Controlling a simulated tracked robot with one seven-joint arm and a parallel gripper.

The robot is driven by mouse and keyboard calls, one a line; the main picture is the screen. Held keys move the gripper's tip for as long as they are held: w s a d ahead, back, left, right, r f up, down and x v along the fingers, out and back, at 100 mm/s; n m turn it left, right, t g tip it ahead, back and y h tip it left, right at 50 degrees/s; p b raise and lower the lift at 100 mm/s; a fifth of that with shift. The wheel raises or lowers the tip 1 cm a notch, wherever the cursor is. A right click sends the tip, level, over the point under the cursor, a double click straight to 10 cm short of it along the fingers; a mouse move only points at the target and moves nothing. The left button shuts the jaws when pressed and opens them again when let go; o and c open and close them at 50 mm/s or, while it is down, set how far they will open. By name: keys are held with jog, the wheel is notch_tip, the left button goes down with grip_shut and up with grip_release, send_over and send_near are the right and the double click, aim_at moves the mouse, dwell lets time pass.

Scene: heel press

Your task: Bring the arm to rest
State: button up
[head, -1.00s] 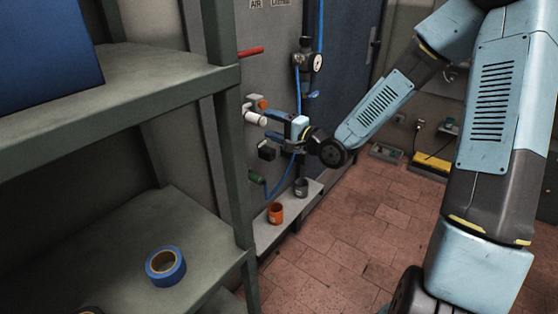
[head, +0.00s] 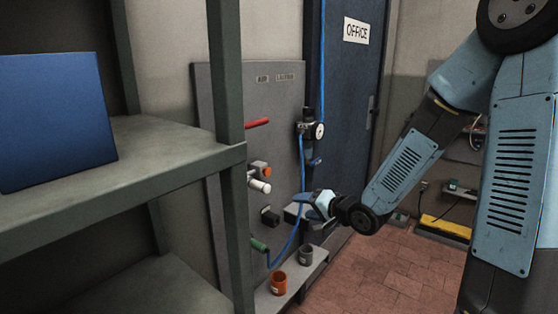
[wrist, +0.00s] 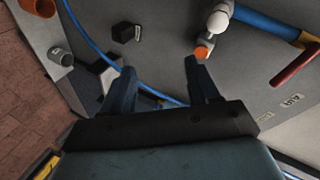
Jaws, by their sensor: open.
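My gripper (head: 306,207) is in front of the grey panel (head: 228,95) in the head view, at the end of my blue arm. In the wrist view my gripper (wrist: 159,82) shows two dark fingers spread apart with nothing between them. The panel (wrist: 175,60) fills the background there. A blue hose (wrist: 90,45) passes behind the fingers. A white valve with an orange end (wrist: 203,50) is near the right fingertip, and a black box (wrist: 126,32) is near the left one. Whether the fingers touch anything is hard to tell; they appear clear.
A shelf rack (head: 190,155) with a blue box (head: 57,120) stands at the left. A red handle (head: 257,123) and a green handle (head: 258,245) stick out from the panel. Orange (head: 278,283) and grey (head: 306,254) cups stand on the ledge below.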

jog(key=s+d+r+n+g+h, duration=0.1)
jog(key=s+d+r+h, duration=0.3)
jog(key=d+r+h, duration=0.15)
jog(key=s+d+r+n+h, duration=0.2)
jog(key=s+d+r+h, duration=0.15)
jog(key=d, duration=0.35)
jog(key=s+d+r+n+g, duration=0.1)
jog(key=s+r+g, duration=0.1)
jog(key=s, duration=0.7)
jog(key=s+d+r+g, duration=0.1)
jog(key=s+r, duration=0.4)
jog(key=s, duration=0.5)
jog(key=shift+s+d+r+n+g, duration=0.15)
jog(key=shift+d+r+n+g, duration=0.05)
jog(key=shift+d+n+g, duration=0.2)
